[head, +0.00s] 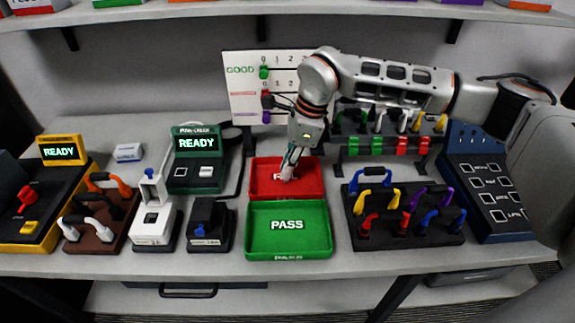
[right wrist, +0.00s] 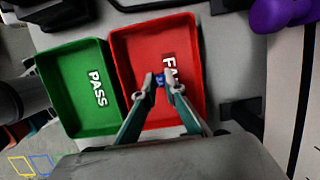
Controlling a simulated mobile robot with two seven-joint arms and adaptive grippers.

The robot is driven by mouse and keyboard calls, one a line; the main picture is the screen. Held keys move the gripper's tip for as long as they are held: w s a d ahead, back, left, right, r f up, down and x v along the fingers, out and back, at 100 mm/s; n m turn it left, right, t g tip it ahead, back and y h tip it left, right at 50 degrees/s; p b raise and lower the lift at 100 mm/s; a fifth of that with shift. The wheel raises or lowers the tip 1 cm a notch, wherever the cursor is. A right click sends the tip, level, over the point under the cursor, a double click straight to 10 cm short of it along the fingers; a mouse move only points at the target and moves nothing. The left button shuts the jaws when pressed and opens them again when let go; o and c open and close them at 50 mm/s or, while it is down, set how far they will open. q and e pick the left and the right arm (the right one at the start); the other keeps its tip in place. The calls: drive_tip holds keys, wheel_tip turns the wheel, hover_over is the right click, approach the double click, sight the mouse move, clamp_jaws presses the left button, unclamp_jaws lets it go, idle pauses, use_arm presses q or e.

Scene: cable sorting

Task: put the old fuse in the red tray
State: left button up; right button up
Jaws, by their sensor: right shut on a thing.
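The red tray (head: 316,186) stands behind the green tray in the head view. It also shows in the right wrist view (right wrist: 188,48), with white lettering partly hidden by my fingers. My right gripper (head: 287,175) reaches down over the red tray. In the right wrist view its fingertips (right wrist: 160,80) are closed on a small blue piece (right wrist: 160,78) with a pale marking, which looks like the fuse. The head view does not show this piece clearly. I cannot tell whether it touches the tray floor. My left gripper is not in view.
The green PASS tray (head: 262,241) stands just in front of the red tray. A dark rack of coloured cables (head: 405,238) is to the right. A black fuse device (head: 209,222) and a READY tester (head: 195,180) are to the left. A whiteboard (head: 240,105) stands behind.

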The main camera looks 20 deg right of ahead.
drive_tip(key=shift+f, duration=0.1)
idle(0.3)
drive_tip(key=o, duration=0.8)
drive_tip(key=shift+o, duration=0.2)
drive_tip(key=o, duration=0.6)
drive_tip(key=shift+c, duration=0.2)
drive_tip(key=shift+r+p, duration=1.3)
drive_tip(key=shift+r, duration=0.65)
drive_tip(key=shift+r+p, duration=1.4)
drive_tip(key=shift+r, duration=0.7)
